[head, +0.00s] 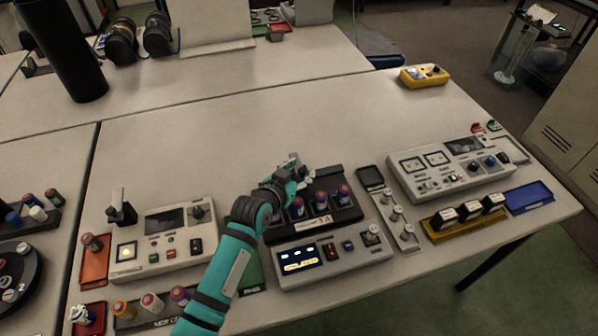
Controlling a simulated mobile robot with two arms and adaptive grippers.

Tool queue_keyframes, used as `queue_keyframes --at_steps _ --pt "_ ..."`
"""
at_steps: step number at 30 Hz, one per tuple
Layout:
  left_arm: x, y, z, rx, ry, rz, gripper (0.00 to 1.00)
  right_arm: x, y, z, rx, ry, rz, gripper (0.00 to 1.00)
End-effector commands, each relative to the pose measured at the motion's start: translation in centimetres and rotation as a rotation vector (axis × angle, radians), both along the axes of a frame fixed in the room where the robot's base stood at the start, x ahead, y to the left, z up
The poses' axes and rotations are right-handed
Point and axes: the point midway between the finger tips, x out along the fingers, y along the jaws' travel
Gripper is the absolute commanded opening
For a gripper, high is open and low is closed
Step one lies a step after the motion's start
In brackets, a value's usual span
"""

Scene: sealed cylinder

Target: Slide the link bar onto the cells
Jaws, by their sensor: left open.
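Several cells (320,203), dark with red and blue tops, stand upright in a row in a black holder (352,214) in the middle of the table. A dark bar-like piece (329,173) shows just behind the cells; I cannot tell whether it is the link bar or part of the holder. My left gripper (298,170) is open at the back left of the holder, close to the left end of this piece. My wrist and gripper hide part of the holder's left side. My right gripper is out of view.
A grey console with a lit display (299,258) stands in front of the holder. Other consoles stand left (168,240) and right (449,168). A yellow tray (436,234) holds several dark white-banded pieces; a blue tray (529,197) is beside it. The table behind the holder is clear up to a yellow meter (424,76).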

Motion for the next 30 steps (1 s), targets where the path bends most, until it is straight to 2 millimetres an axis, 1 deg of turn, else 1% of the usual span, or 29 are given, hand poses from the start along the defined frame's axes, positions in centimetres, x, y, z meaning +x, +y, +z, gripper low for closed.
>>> queue_keyframes --at_steps 4,5,14,15,23,25,28,30 --pt "0.0 0.0 0.0 0.0 0.0 0.0 0.43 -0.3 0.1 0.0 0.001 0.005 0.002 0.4" --pt "0.0 0.0 0.0 0.0 0.0 0.0 0.4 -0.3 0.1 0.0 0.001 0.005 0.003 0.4" --pt "0.0 0.0 0.0 0.0 0.001 0.0 0.01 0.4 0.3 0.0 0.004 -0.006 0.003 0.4" --pt "0.0 0.0 0.0 0.0 0.001 0.0 0.0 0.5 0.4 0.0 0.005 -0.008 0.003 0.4" --pt "-0.1 0.1 0.0 0.0 0.001 0.0 0.0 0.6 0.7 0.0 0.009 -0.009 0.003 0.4" --pt "-0.3 0.0 0.1 0.0 0.002 0.0 0.0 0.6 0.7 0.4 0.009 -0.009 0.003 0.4" --pt "-1.8 -0.5 0.3 0.0 0.007 -0.001 0.0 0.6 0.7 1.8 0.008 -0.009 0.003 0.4" --pt "-3.3 -1.0 0.4 -0.001 0.009 -0.001 0.0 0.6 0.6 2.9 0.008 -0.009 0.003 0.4"
